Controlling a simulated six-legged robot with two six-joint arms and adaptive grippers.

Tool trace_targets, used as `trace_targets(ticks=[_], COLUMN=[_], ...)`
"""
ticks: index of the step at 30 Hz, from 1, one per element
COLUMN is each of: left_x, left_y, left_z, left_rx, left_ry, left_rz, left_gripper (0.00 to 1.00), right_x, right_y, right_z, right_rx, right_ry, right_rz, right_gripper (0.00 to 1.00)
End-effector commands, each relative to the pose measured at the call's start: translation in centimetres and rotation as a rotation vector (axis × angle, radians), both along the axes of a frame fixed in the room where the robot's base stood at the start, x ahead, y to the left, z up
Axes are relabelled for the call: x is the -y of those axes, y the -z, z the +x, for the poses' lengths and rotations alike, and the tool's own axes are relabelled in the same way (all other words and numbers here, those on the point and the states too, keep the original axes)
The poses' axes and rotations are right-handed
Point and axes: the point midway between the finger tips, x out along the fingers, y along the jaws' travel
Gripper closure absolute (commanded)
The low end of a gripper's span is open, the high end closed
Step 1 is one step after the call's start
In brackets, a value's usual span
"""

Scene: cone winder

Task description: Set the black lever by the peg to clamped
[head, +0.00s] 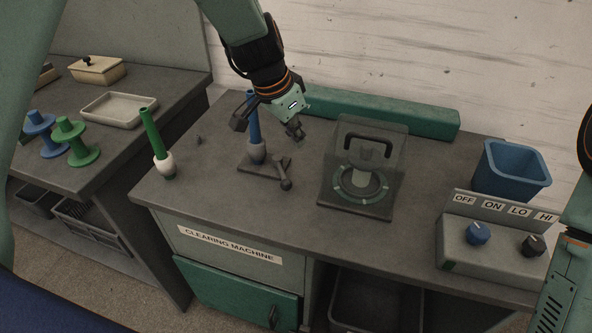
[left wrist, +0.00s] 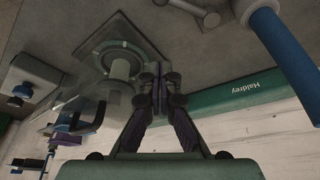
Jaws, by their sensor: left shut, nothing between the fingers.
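The black lever (head: 285,174) sits at the right end of a dark base plate (head: 248,167), its round knob pointing toward the front of the bench. It also shows at the top of the left wrist view (left wrist: 194,9). The peg stands upright on the plate, with a blue tube (head: 254,126) above a white bulb (head: 257,151). The tube also shows in the left wrist view (left wrist: 281,42). My left gripper (head: 297,133) is shut and empty, above and behind the lever, apart from it. My right gripper is out of view.
A clear-covered unit (head: 378,141) with a black handle stands right of the lever. A green bar (head: 385,112) runs along the back. A control box (head: 483,256) and blue bin (head: 516,178) are at right. A green tube on a white bulb (head: 163,163) stands left.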

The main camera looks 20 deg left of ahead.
Motion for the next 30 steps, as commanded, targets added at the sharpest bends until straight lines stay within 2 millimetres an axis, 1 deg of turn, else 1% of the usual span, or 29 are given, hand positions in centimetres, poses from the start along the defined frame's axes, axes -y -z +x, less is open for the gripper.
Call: trace_targets(ticks=[9,13,16,21,30], left_x=[-0.1,0.0,0.3,1.0,1.9], left_y=[0.0,0.8,2.1,5.1,9.6], left_z=[0.0,0.2,0.5,1.4,2.8], left_rx=[0.002,0.000,0.000,-0.002,0.000], left_ry=[0.004,0.004,0.006,0.007,0.006], left_rz=[0.003,0.003,0.003,0.003,0.003], left_gripper=[1.00,1.00,1.00,1.00,1.00], right_x=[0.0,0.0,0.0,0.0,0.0], right_y=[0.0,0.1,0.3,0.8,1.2], right_z=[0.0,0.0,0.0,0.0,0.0], right_rx=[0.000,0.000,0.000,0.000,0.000], right_ry=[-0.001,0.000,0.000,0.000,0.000], right_rz=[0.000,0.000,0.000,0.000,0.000], right_gripper=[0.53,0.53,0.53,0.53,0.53])
